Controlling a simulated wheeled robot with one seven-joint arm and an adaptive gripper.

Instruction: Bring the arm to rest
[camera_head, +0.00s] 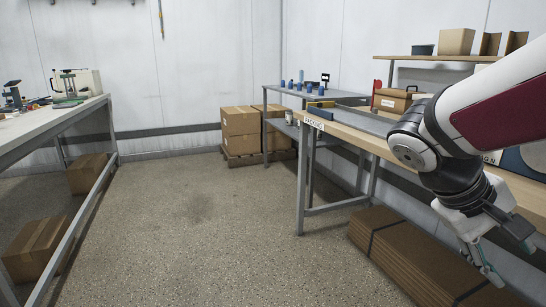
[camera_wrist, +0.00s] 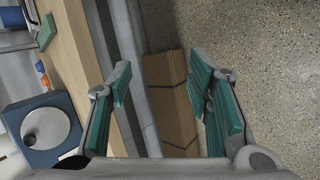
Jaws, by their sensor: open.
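My arm (camera_head: 480,110) comes in from the right edge of the head view and bends down at a dark joint. My gripper (camera_head: 485,262) hangs at the lower right, pointing down, in front of the packing bench and near its front edge. In the wrist view my gripper (camera_wrist: 160,100) shows two green-padded fingers spread wide apart. Nothing is between them. Below them lie the bench's grey frame and a strapped stack of flat cardboard (camera_wrist: 172,100).
The packing bench (camera_head: 345,122) runs along the right, with the cardboard stack (camera_head: 400,250) under it. A blue device (camera_wrist: 42,132) sits on the bench top. Boxes (camera_head: 240,122) stand at the back wall. A left bench (camera_head: 50,122) holds equipment. The middle floor (camera_head: 200,220) is clear.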

